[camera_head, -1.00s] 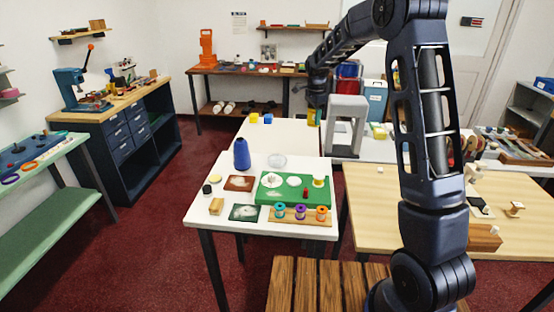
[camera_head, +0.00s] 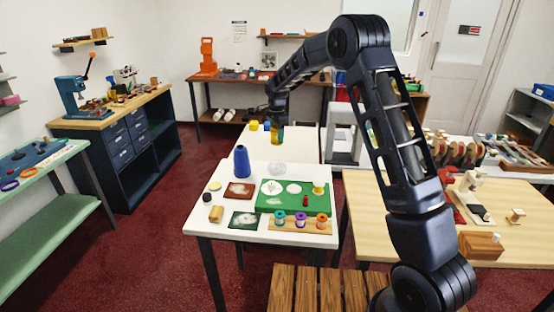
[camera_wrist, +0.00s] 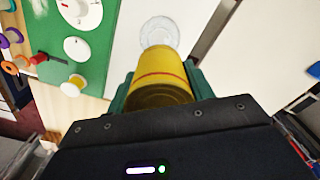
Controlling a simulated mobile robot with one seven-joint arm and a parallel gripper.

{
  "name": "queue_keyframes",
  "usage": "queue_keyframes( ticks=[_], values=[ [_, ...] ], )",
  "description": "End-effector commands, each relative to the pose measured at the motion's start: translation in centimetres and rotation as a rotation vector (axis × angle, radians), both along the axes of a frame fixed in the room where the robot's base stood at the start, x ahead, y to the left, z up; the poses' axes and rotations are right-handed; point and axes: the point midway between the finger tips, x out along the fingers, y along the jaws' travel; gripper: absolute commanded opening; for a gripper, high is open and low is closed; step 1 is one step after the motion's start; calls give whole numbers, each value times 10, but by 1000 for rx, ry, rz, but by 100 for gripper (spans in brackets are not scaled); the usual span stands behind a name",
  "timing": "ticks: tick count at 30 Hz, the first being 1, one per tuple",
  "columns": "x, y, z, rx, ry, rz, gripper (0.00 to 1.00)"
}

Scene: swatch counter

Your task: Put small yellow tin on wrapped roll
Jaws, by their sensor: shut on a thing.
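My gripper (camera_head: 277,126) is shut on a yellow tin with a thin red line around it. The tin (camera_wrist: 160,78) fills the space between the green fingers in the wrist view. In the head view, gripper and tin hang over the far part of the white table (camera_head: 296,152), beyond the blue cone. I cannot tell for certain which thing is the wrapped roll. A small tan piece (camera_head: 216,214) lies at the table's near left, too small to make out.
A green board (camera_head: 270,203) carries white discs and a yellow-topped spool (camera_head: 318,188). A yellow block (camera_head: 253,125) is at the far edge.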

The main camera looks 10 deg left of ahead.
Motion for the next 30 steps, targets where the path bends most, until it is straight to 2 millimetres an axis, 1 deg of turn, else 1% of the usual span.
queue_keyframes(
  ticks=[1,3,6,9,12,17,19,25,27,30],
  values=[
    [-1,0,-13,-2,3,0,21],
    [0,0,-27,-1,3,0,21],
    [0,0,-48,-2,4,0,21],
    [0,0,-62,-1,1,-1,21],
    [0,0,-71,-1,1,-1,21],
    [0,0,-78,0,0,-1,21],
    [0,-1,-85,-1,1,-1,21],
    [0,-1,-112,-2,2,-2,21],
    [0,-1,-117,0,0,-2,21],
    [0,0,-117,1,-1,-1,21]
  ],
)
